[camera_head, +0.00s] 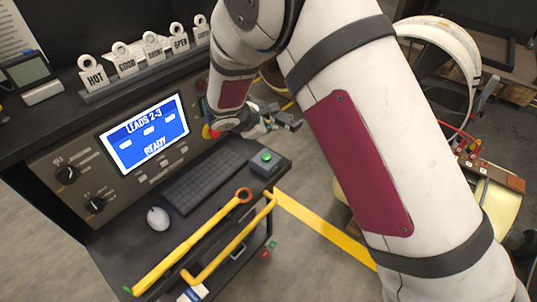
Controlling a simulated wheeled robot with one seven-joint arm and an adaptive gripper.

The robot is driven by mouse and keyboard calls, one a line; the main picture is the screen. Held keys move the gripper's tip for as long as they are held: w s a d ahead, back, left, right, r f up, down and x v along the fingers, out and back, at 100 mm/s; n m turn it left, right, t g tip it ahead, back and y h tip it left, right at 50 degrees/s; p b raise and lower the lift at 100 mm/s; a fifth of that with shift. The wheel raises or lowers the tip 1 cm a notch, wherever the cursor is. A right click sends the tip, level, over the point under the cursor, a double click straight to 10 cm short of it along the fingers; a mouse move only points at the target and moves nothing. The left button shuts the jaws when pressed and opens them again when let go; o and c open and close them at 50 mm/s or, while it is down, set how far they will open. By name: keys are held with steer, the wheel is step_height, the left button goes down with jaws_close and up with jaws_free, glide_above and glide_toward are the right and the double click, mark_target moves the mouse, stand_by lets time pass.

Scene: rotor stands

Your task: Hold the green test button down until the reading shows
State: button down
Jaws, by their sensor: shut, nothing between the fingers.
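The green test button (266,156) sits on top of a small grey box (264,168) at the right end of the console shelf. The console screen (146,134) is blue and reads "LEADS 2-3" and "READY", with several small white dashes between. My gripper (292,124) is shut and empty. It appears above and behind the button box in the picture, apart from the button.
A yellow handle (185,250) runs along the front. Label tags (125,62) stand on the upper shelf. A stator ring (450,50) with red leads is at the right.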

mark_target(268, 158)
steer(key=shift+f, duration=0.1)
steer(key=shift+f+b, duration=1.4)
steer(key=shift+f, duration=2.9)
steer(key=shift+f, duration=0.1)
steer(key=shift+f, duration=0.3)
steer(key=shift+f+b, duration=0.4)
steer(key=shift+b, duration=0.05)
steer(key=shift+r, duration=0.2)
stand_by(1.1)
steer(key=shift+r, duration=0.65)
steer(key=shift+r+p, duration=1.05)
steer(key=shift+r, duration=1.45)
